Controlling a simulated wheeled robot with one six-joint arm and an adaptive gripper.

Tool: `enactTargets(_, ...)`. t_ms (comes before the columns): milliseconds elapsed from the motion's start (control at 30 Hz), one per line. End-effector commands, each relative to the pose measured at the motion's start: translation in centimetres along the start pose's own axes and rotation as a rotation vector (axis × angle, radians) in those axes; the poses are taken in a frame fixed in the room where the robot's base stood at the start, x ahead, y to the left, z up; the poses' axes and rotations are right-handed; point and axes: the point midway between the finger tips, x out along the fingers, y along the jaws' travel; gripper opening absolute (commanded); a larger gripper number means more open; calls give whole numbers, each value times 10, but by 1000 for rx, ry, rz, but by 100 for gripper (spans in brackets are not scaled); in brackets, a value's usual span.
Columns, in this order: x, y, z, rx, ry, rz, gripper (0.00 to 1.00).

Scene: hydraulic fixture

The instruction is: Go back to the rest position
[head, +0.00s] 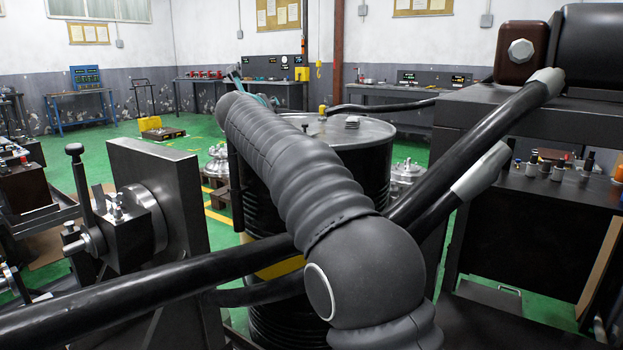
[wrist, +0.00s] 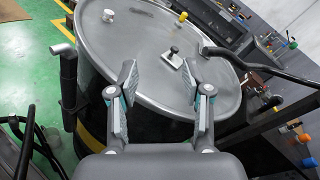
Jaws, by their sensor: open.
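My gripper (wrist: 158,95) is open and empty in the wrist view. Its two fingers are spread above the near part of a grey drum lid. In the head view my arm, in a dark ribbed cover, reaches away from the camera toward the drum. It hides much of the drum's front, and my gripper is mostly hidden behind it. The black drum (head: 375,180) stands upright with its round lid (head: 365,130) on top. The lid also fills the middle of the wrist view (wrist: 140,50).
Small fittings, one yellow (wrist: 182,17) and one with a black knob (wrist: 173,53), sit on the lid. Thick black hoses (head: 150,290) cross in front of the drum. A dark fixture plate (head: 165,205) with a valve block stands at left. Green floor is open behind.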

Motion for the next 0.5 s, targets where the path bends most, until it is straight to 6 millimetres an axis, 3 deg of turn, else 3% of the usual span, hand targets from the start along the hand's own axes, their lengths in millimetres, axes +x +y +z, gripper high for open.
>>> enactTargets(133, -6, 28, 6, -329, -158, 76, 49)
enactTargets(267, -30, 54, -1, -689, -322, 172, 49)
enactTargets(367, -56, 70, -21, -960, -436, 262, 49)
enactTargets(500, -105, 83, -72, -1323, -573, 417, 49)
